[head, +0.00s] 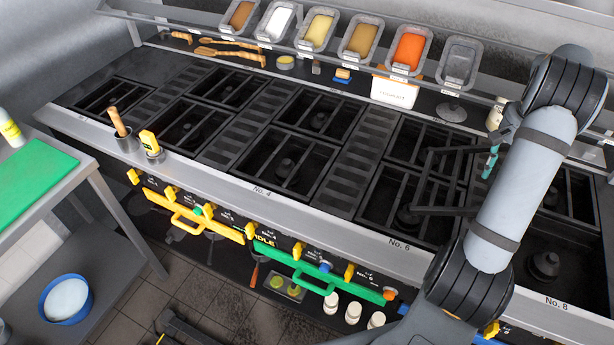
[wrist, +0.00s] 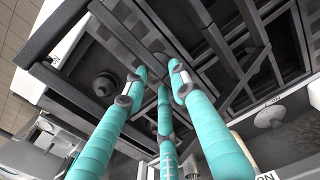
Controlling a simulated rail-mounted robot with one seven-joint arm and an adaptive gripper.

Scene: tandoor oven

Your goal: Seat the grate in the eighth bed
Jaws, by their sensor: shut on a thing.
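The dark grate (head: 440,211) hangs raised and tilted over the right part of the range, around the No. 6 bed and left of the No. 8 bed. My gripper (head: 490,160) is mostly hidden behind my arm; only a bit of its teal fingers shows. In the wrist view the teal fingers (wrist: 158,78) are closed on a bar of the grate. The eighth bed (head: 545,265), at the lower right by the label No. 8, has its front part uncovered, with a round burner showing. My arm hides part of this bed.
Other beds with dark grates (head: 320,115) fill the range to the left. A shelf with food tubs (head: 408,48) runs along the back, with a white box (head: 394,92) below it.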

